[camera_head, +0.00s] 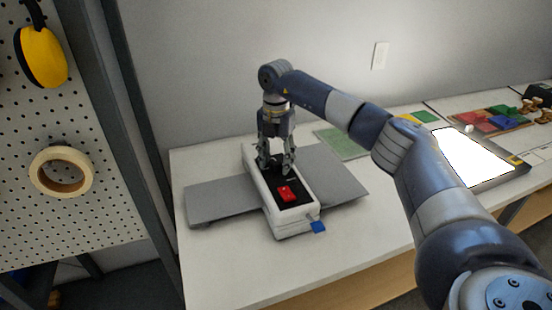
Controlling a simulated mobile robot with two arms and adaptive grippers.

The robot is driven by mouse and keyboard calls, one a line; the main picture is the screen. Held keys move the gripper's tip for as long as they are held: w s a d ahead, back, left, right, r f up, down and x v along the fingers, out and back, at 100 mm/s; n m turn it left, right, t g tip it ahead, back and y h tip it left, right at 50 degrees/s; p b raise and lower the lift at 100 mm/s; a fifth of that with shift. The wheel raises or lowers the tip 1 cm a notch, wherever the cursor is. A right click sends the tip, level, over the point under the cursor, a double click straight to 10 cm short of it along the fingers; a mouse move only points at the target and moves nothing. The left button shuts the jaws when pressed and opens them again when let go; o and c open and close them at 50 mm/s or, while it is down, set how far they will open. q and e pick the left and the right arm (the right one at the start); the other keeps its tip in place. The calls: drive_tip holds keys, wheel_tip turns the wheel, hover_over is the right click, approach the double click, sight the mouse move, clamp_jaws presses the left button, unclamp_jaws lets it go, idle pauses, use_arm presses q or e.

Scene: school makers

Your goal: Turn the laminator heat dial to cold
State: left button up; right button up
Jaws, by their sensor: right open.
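The laminator (290,221) is a white, long body with a black top panel and grey trays out to both sides, standing on the white table. A red rocker switch (287,193) sits on the panel's near part, and a blue tab (318,226) sticks out at its near end. My right gripper (276,168) points straight down over the far part of the panel, fingers apart, one on each side of a dark shape that looks like the dial (274,166). The fingers hide much of it, and I cannot read its setting or tell whether they touch it. My left gripper is not in view.
A green mat (342,142) lies behind the laminator. A bright light pad (468,158) and a board with coloured blocks (492,119) lie to the right. A pegboard (70,200) with yellow ear muffs (41,57) and a tape roll (61,173) stands left. The table front is clear.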

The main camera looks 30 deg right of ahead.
drive_tip(key=shift+c, duration=0.8)
drive_tip(key=c, duration=0.9)
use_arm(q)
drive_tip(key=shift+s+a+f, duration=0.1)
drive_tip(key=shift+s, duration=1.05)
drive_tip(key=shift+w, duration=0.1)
